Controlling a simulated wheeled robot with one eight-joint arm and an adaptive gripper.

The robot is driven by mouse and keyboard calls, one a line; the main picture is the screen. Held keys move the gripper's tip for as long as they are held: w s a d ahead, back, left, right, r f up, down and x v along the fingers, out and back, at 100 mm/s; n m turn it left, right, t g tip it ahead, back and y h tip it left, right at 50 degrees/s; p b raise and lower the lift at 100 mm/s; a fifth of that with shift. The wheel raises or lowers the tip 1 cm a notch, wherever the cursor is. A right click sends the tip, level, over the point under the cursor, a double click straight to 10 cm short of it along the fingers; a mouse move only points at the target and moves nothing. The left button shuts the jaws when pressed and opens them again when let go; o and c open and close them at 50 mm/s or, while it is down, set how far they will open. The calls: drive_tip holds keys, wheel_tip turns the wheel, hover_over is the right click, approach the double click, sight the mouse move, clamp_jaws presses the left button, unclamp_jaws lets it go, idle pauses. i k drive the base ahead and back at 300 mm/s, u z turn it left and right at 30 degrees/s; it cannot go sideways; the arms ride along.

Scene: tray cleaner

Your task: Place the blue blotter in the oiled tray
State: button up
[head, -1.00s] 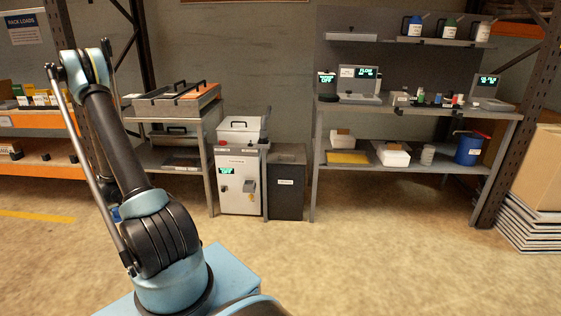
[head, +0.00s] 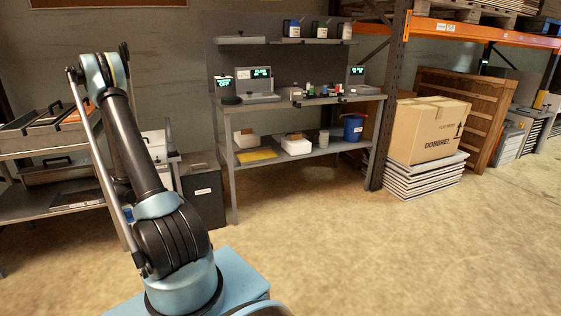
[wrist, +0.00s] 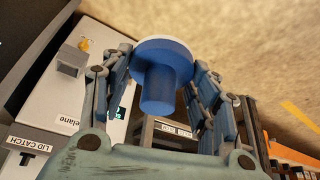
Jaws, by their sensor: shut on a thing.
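My gripper (wrist: 163,58) shows in the wrist view with its fingers on both sides of the blue blotter (wrist: 161,88). It is shut on the blotter, which has a round blue knob and a wide disc with a pale rim. In the head view my arm rises at the left, and the gripper itself cannot be made out. Metal trays stand on the left stand: an upper tray (head: 28,142) with dark handles, partly behind my arm, and a lower tray (head: 48,172). I cannot tell which tray is oiled.
A grey workbench (head: 300,106) with displays and small bottles stands ahead. A dark bin (head: 203,186) is left of it. A cardboard box (head: 428,130) sits on a stack of flat panels (head: 425,175) at right. The floor ahead is clear.

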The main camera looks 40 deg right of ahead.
sight(258, 157)
drive_tip(key=z, duration=1.4)
drive_tip(key=i, duration=1.35)
drive_tip(key=u, duration=0.1)
